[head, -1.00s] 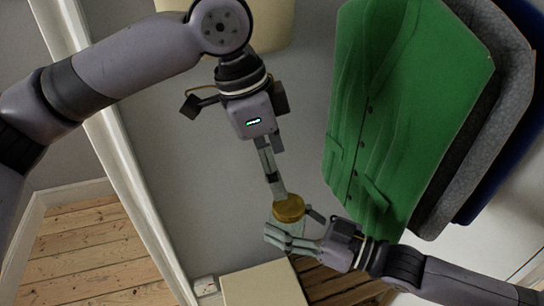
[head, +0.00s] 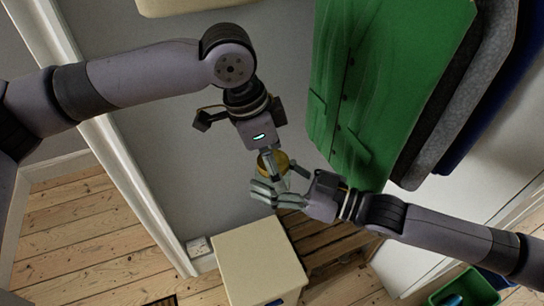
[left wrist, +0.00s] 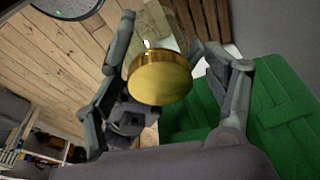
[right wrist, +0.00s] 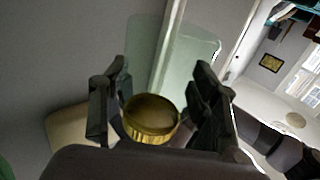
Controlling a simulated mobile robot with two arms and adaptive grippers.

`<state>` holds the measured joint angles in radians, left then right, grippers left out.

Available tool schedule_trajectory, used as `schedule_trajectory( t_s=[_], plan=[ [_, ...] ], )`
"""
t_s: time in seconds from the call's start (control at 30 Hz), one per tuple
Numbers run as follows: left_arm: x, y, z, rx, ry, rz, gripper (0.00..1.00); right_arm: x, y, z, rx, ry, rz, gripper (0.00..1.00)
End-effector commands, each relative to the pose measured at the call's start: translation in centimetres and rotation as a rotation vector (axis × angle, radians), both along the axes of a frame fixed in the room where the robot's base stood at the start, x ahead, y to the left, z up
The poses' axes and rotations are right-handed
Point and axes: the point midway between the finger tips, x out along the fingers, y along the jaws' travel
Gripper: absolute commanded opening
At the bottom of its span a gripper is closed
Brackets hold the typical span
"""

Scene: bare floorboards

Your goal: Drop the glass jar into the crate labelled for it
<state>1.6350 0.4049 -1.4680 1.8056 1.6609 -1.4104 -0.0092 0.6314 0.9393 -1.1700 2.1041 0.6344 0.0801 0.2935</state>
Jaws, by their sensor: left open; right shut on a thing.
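The glass jar is clear with a gold lid (head: 273,162); it is held up in the air in the middle of the head view. My right gripper (head: 275,190) is shut on the jar from the right, its fingers hiding part of the glass. My left gripper (head: 268,160) is open at the lid from above. In the left wrist view the gold lid (left wrist: 160,78) lies between the spread left fingers. In the right wrist view the gold lid (right wrist: 150,118) and pale glass (right wrist: 190,62) show by the right fingers. A green crate (head: 462,288) stands at the lower right; no label is readable.
A blue crate (head: 497,279) is partly hidden behind my right arm. A cream cabinet (head: 255,262) and a slatted wooden bench (head: 325,240) stand below the grippers. A green coat (head: 375,90) hangs close to my right arm. Bare floorboards (head: 75,235) lie at left.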

Motion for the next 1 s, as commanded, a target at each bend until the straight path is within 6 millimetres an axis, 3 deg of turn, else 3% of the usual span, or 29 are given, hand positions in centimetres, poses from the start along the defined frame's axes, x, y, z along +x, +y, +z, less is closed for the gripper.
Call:
schedule_trajectory(
  t_s=[0.9, 0.93, 1.0],
  plan=[
    [-0.04, 0.01, -0.02, 0.001, 0.002, -0.001, 0.18, 0.0, 0.04, 0.22, 0.004, -0.004, 0.001, 0.22],
    [-0.03, -0.01, 0.02, 0.0, 0.001, 0.0, 0.18, 0.0, 0.04, 0.24, 0.004, -0.005, 0.001, 0.57],
    [-0.04, -0.01, 0.01, 0.0, 0.001, 0.0, 0.14, 0.01, 0.04, 0.23, 0.004, -0.004, 0.001, 0.62]
  ],
)
